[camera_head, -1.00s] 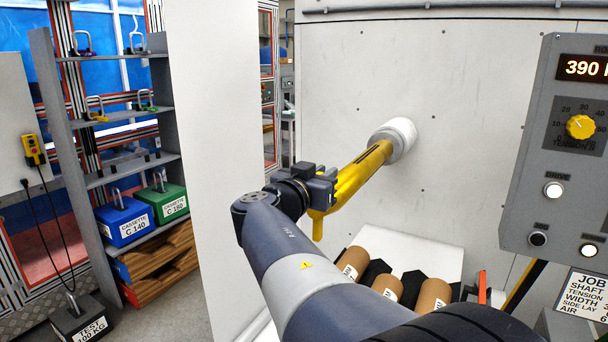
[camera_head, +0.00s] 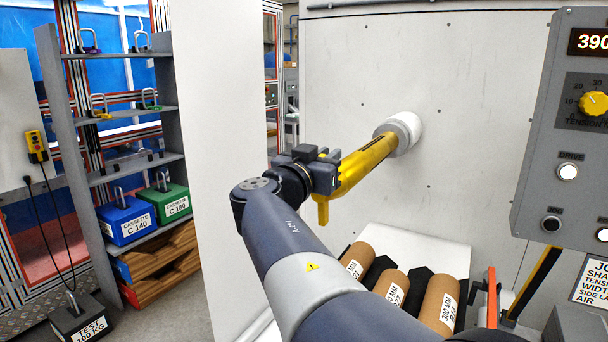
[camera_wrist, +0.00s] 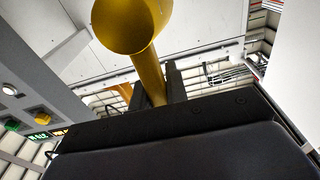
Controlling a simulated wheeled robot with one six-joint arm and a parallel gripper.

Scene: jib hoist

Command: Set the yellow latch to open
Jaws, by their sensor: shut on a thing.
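A yellow shaft (camera_head: 366,170) sticks out from a white collar (camera_head: 404,130) on the pale machine wall. The yellow latch (camera_head: 322,212) is at its near end, with a short piece pointing down below my gripper. My gripper (camera_head: 328,174) is at this end, its dark jaws against the yellow parts. In the wrist view a yellow bar with a round end (camera_wrist: 132,25) runs down between the two dark fingers (camera_wrist: 156,92). The fingers are shut on it. My gripper hides part of the latch, and I cannot tell its exact setting.
Cardboard rolls (camera_head: 393,285) lie on a dark rack below the shaft. A grey control panel (camera_head: 545,150) stands to the right. A shelf with a blue cassette (camera_head: 125,222) and a green cassette (camera_head: 168,203) stands at the left, beyond a white upright panel (camera_head: 215,130).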

